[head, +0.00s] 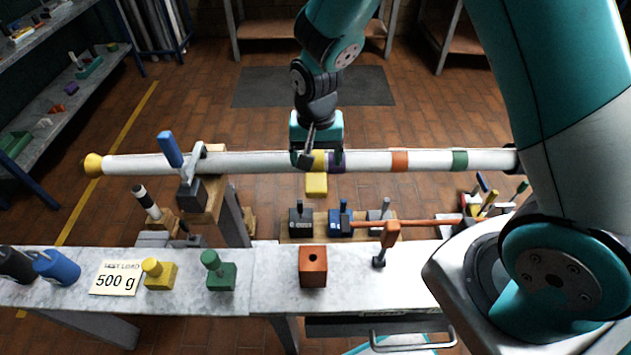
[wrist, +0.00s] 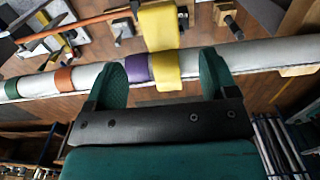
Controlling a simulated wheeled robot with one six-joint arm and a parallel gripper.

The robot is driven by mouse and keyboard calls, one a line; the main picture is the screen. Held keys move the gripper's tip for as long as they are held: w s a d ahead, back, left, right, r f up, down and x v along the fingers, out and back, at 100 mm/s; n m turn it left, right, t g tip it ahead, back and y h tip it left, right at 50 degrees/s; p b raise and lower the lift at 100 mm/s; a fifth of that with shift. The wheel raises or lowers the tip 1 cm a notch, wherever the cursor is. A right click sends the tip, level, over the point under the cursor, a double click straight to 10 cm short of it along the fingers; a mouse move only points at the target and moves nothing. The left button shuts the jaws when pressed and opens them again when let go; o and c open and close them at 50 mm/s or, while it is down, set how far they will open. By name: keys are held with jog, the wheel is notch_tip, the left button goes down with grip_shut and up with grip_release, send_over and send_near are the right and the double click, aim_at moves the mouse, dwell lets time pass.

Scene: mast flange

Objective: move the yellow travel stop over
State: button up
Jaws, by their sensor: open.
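The yellow travel stop (head: 316,184) is a collar on the pale horizontal tube (head: 260,161) with a block hanging below it. A purple band (head: 337,162) sits right beside it on its right. My gripper (head: 320,158) is at the tube from the far side, open, with a finger on either side of the stop. In the wrist view my gripper (wrist: 162,78) spans both the yellow stop (wrist: 158,28) and the purple band (wrist: 137,68). The head view partly hides the collar behind a finger.
Orange (head: 399,161) and green (head: 459,160) bands lie farther right on the tube. A blue-handled clamp (head: 172,150) holds it at left, near the yellow end cap (head: 92,165). The stone bench (head: 265,262) in front carries an orange block (head: 313,266) and yellow and green knobbed pieces.

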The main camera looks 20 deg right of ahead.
aim_at(316, 183)
notch_tip(316, 183, down, 8)
jog(key=shift+f, duration=0.1)
jog(key=shift+c, duration=0.4)
